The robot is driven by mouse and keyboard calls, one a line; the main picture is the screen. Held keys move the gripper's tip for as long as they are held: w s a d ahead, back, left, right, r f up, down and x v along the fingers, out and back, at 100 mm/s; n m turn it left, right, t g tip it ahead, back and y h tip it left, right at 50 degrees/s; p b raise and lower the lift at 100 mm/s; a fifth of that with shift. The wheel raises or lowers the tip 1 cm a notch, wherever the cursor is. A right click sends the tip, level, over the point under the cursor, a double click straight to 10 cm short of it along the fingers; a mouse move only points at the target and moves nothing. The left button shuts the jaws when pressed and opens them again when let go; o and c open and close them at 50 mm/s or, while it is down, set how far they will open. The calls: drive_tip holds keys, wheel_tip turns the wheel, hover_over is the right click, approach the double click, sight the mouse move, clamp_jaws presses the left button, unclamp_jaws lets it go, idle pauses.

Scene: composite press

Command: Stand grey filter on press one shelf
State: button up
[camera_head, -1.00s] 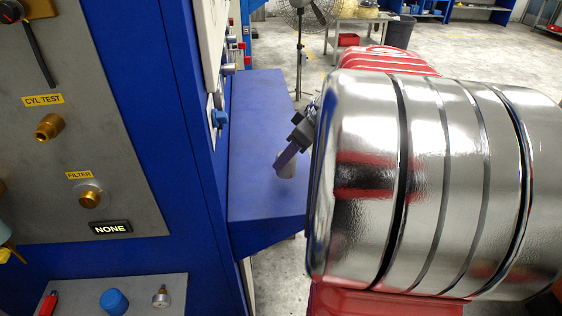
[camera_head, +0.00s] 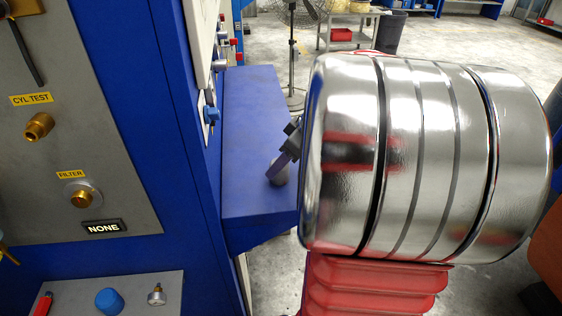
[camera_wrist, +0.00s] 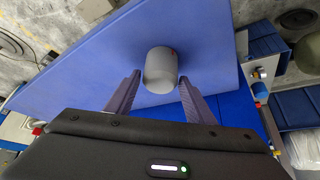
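The grey filter (camera_wrist: 161,71) is a short cylinder with a small red mark. In the wrist view it stands against the blue shelf surface (camera_wrist: 95,65). My gripper (camera_wrist: 158,77) is open, with one finger on each side of the filter and a narrow gap at both sides. In the head view the filter (camera_head: 280,174) appears over the blue press shelf (camera_head: 255,110), partly hidden by a purple finger of my gripper (camera_head: 276,172). I cannot tell for sure from the head view whether its base touches the shelf.
A large shiny metal tank (camera_head: 415,155) hides most of my arm. A fan stand (camera_head: 292,55) and table are behind. Much of the shelf is clear.

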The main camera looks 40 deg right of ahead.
drive_tip(key=shift+o, duration=1.3)
drive_tip(key=shift+r, duration=0.2)
drive_tip(key=v, duration=1.1)
drive_tip(key=shift+s+r, duration=0.2)
drive_tip(key=shift+r, duration=0.15)
